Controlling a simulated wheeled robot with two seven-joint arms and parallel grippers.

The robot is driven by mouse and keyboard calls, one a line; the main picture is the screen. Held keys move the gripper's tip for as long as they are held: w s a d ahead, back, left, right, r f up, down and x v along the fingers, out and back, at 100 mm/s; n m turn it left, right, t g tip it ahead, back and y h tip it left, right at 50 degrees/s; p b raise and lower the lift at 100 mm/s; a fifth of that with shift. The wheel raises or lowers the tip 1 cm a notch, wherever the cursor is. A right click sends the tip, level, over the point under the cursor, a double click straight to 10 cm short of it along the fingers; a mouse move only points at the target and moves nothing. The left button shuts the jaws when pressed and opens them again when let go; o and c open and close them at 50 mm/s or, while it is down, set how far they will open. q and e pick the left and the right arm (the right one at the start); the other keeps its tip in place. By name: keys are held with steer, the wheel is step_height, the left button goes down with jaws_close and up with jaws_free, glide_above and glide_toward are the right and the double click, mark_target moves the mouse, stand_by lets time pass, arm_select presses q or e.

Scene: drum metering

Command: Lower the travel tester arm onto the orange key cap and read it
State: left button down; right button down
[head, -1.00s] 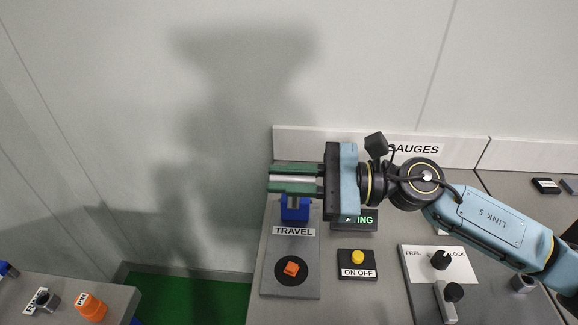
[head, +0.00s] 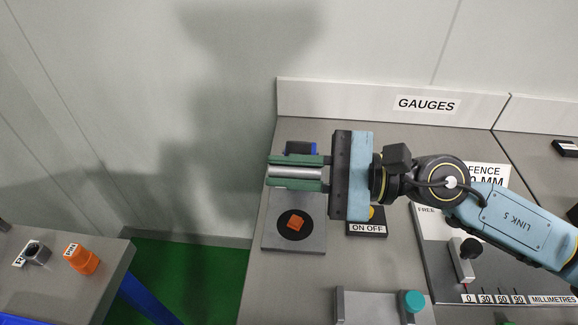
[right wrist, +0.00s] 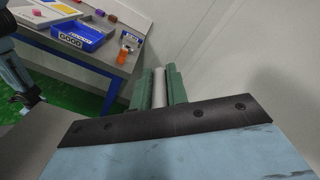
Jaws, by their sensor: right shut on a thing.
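The travel tester stands at the left end of the gauges bench. Its grey base plate (head: 314,242) carries a black disc with the orange key cap (head: 296,223) on it. The tester's dark and blue upright (head: 301,148) shows just behind my fingers. My right gripper (head: 296,172), with green fingers, is shut on a silver bar, taken as the tester arm's handle; the bar also shows in the right wrist view (right wrist: 159,88). The fingers lie behind the key cap in the picture, and a gap shows between them. The TRAVEL label and the display are hidden. My left gripper is out of view.
The ON OFF box (head: 368,229) is right of the tester, its yellow button partly covered by my gripper. A fence gauge with a millimetre scale (head: 515,299) is further right. A grey fixture with a teal knob (head: 413,301) stands in front. A side table (head: 60,285) is at left.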

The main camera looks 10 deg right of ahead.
mark_target(316, 178)
steer(key=c, duration=1.4)
jaws_free()
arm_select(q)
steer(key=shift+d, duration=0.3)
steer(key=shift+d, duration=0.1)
